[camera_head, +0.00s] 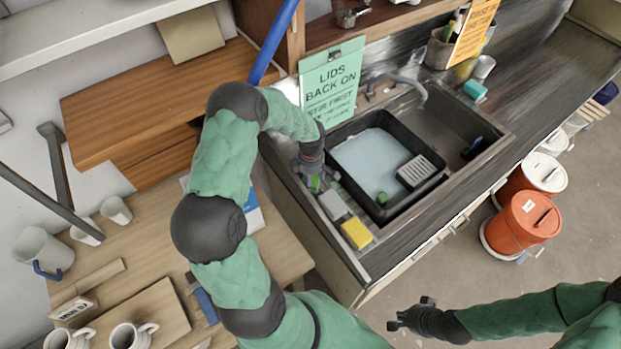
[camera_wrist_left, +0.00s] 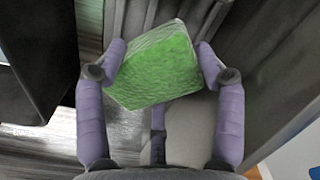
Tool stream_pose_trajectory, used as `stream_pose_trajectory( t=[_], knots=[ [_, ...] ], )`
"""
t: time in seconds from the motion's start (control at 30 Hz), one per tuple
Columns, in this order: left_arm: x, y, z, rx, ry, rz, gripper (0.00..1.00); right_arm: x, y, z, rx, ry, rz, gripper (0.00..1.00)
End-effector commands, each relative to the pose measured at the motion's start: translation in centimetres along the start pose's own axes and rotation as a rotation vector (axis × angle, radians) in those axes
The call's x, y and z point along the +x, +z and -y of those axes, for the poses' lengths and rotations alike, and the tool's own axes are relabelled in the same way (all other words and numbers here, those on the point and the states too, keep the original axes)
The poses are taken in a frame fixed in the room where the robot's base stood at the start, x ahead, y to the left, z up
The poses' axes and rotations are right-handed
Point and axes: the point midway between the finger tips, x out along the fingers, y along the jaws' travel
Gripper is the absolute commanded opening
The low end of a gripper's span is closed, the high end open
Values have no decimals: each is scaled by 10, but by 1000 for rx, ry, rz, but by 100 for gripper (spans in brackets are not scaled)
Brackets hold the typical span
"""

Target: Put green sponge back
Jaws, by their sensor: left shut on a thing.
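In the head view only a small part of this sponge (camera_head: 315,184) shows below the dark wrist. The gripper is over the left side of the sink counter, beside the black basin (camera_head: 345,133). A grey sponge (camera_head: 333,205) and a yellow sponge (camera_head: 356,233) lie in a row on the strip left of the basin. My right gripper (camera_head: 408,313) is open and empty, over the floor in front of the counter.
Pale water (camera_head: 370,158) fills the basin, with a small green piece (camera_head: 382,198) and a grey slotted block (camera_head: 417,172) in it. A green sign (camera_head: 332,82) stands behind. Orange buckets (camera_head: 522,222) stand on the floor at right. Mugs (camera_head: 134,335) stand on the left table.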

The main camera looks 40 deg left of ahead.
Motion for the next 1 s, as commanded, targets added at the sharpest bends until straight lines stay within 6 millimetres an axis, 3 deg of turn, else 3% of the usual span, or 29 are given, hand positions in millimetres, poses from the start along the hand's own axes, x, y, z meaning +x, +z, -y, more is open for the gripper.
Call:
stream_pose_trajectory(
  t=[0.23,0.27,0.33,0.77,1.0],
  knots=[
    [1,0,0,0,-1,0,28,-2,0,1,0,0,0,0],
    [2,0,0,-1,-1,0,72,-2,0,1,0,0,0,0],
    [1,0,0,-1,0,0,92,-2,0,1,0,0,0,0],
    [0,0,0,0,1,0,93,0,0,0,0,0,0,0],
    [-35,0,-1,0,4,0,93,-6,0,2,0,0,0,0]
  ],
)
